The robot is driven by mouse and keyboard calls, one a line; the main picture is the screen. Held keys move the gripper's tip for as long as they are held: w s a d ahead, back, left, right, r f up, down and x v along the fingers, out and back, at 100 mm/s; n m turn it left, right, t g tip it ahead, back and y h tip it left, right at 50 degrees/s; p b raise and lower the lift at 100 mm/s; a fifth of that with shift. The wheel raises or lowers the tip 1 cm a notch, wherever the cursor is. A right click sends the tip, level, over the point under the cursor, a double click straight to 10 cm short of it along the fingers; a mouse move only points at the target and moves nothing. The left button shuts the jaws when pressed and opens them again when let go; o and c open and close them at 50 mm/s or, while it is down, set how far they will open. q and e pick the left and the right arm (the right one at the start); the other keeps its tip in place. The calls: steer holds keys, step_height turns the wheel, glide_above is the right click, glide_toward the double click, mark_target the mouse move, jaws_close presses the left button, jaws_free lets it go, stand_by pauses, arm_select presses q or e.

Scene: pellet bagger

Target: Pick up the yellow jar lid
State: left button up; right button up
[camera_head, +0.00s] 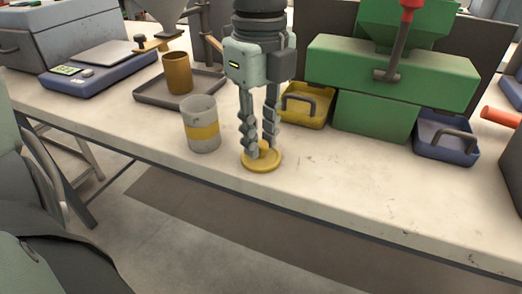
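The yellow jar lid (262,165) is a round disc at the front middle of the pale table, seemingly lying flat. My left gripper (261,154) points straight down over it, its two fingertips reaching the lid around its small raised middle. The fingers stand a little apart; I cannot tell whether they press on the lid's middle. The fingertips hide part of the lid. A grey jar with a yellow band (202,126) stands upright just left of the lid. My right gripper is not in view.
A dark tray (155,98) with a brown cup (178,73) and a blue scale (90,78) are at the left. A yellow bin (307,113), green machine (375,115) and blue bin (447,140) stand behind and right. The table's front right is clear.

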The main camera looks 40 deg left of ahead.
arm_select(q)
steer(key=c, duration=0.3)
